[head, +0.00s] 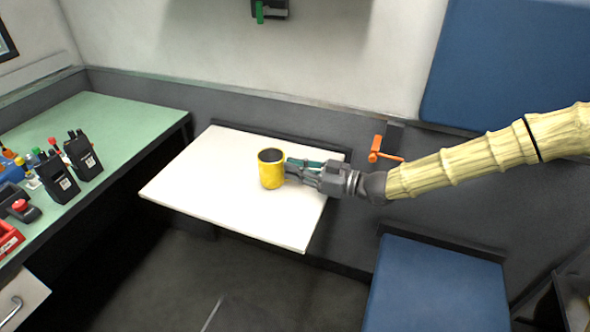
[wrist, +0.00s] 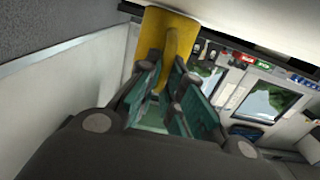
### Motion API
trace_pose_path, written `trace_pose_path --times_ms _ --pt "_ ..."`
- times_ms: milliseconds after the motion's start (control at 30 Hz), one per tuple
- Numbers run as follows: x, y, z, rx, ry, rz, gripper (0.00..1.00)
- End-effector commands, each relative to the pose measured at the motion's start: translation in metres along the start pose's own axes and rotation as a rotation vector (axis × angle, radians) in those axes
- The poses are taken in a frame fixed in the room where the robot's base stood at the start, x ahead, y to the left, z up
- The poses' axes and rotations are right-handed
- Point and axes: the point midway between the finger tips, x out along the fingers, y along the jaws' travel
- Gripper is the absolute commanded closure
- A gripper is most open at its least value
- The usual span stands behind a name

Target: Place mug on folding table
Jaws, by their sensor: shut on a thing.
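The yellow mug (head: 271,172) is upright at the middle of the white folding table (head: 219,201) in the head view. I cannot tell whether its base touches the tabletop or is slightly above it. My gripper (head: 293,170) reaches in from the right and is shut on the mug at its right side. In the wrist view the yellow mug (wrist: 165,38) shows at the top, with its handle between the green fingers of my gripper (wrist: 166,84).
A green counter (head: 125,117) with black radios (head: 82,155) and small items stands at the left. An orange lever (head: 376,150) is on the wall behind the table's right end. A blue seat (head: 436,285) is at the lower right. The tabletop around the mug is clear.

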Motion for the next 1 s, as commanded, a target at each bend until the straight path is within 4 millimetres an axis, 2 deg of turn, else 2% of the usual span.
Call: trace_pose_path --times_ms 133,200,267,300,667,867,1000 --pt "0.000 0.000 0.003 0.000 0.001 -0.001 1.00" --pt "0.000 0.000 0.003 0.000 0.000 0.000 0.82" --pt "0.000 0.000 0.003 0.000 0.000 0.000 0.71" --pt "0.000 0.000 0.003 0.001 0.000 0.000 0.69" --pt "0.000 0.000 -0.002 0.001 0.000 0.000 0.69" --pt "-0.025 0.000 -0.001 0.000 0.001 0.001 0.69" --pt "-0.051 0.001 -0.001 0.000 0.000 0.002 0.69"
